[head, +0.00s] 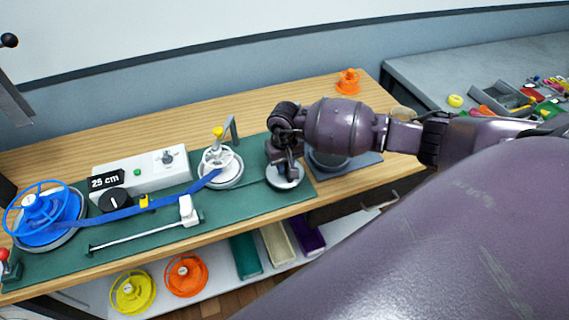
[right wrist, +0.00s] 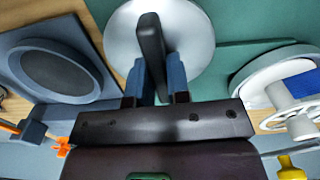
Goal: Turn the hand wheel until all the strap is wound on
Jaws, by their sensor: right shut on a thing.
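The silver hand wheel (head: 284,182) is a round disc on the green board, partly hidden by my gripper. In the right wrist view, the disc (right wrist: 190,35) has a dark upright bar (right wrist: 150,40) across it. My right gripper (head: 286,168) is over the disc, its blue-grey fingers (right wrist: 155,85) shut on the dark bar. The blue strap (head: 110,214) runs from the blue spool (head: 45,212) at the left to the white spool (head: 221,172) beside the hand wheel. Much strap still shows on the blue spool's side. My left gripper is out of view.
A white box (head: 150,170) with a knob and a "25 cm" sign (head: 105,180) stands behind the strap. A white slider (head: 188,210) on a rail is in front. A dark grey round-topped block (head: 340,160) is right of the wheel. Yellow (head: 132,292) and orange (head: 186,276) spools lie below.

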